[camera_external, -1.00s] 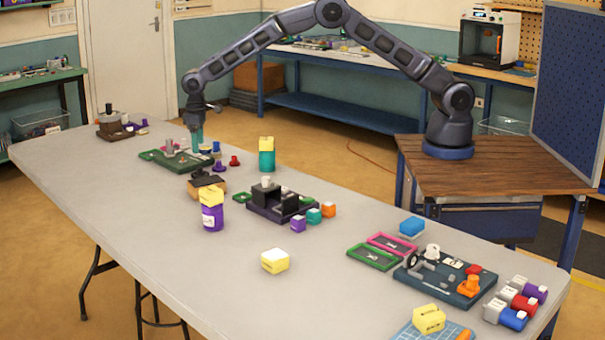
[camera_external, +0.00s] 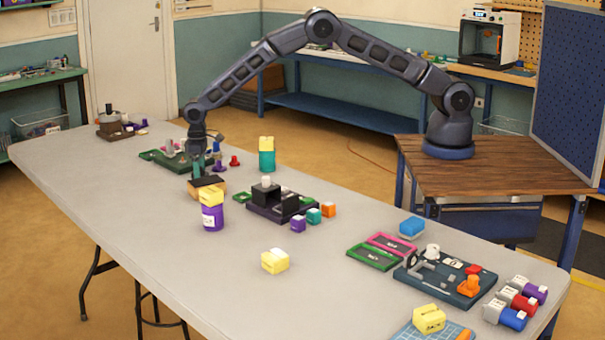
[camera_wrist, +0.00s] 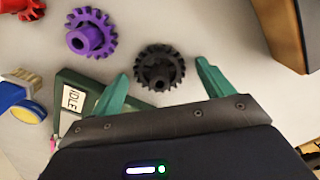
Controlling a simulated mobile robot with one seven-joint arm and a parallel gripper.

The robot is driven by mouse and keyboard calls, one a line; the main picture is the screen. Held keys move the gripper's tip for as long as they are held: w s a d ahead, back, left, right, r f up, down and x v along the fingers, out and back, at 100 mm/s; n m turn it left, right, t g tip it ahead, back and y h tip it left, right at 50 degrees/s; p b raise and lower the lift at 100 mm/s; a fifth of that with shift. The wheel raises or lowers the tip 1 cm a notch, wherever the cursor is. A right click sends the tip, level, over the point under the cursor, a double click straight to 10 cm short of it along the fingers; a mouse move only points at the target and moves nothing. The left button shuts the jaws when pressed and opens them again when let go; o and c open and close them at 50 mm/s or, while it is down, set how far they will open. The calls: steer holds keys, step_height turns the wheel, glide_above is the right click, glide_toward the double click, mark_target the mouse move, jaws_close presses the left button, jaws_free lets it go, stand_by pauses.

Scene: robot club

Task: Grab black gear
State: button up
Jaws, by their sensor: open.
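The black gear (camera_wrist: 159,68) lies flat on the grey table in the wrist view, its teeth and centre hole visible. My gripper (camera_wrist: 162,72) is open, with one teal finger to the left of the gear and one to the right. The gear appears between the fingertips with gaps on both sides; I cannot tell how far above the table the tips are. In the external view my gripper (camera_external: 197,168) points down at the table's far half, and I cannot make out the black gear there.
A purple gear (camera_wrist: 91,33) and a red gear (camera_wrist: 22,9) lie left of the black gear. A green board (camera_wrist: 80,88) is close to the left finger. A brown box with a dark top (camera_external: 206,188) stands close to my gripper. A purple jar with yellow lid (camera_external: 212,214) stands nearer.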

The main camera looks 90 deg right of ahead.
steer(key=shift+c, duration=0.4)
steer(key=c, duration=1)
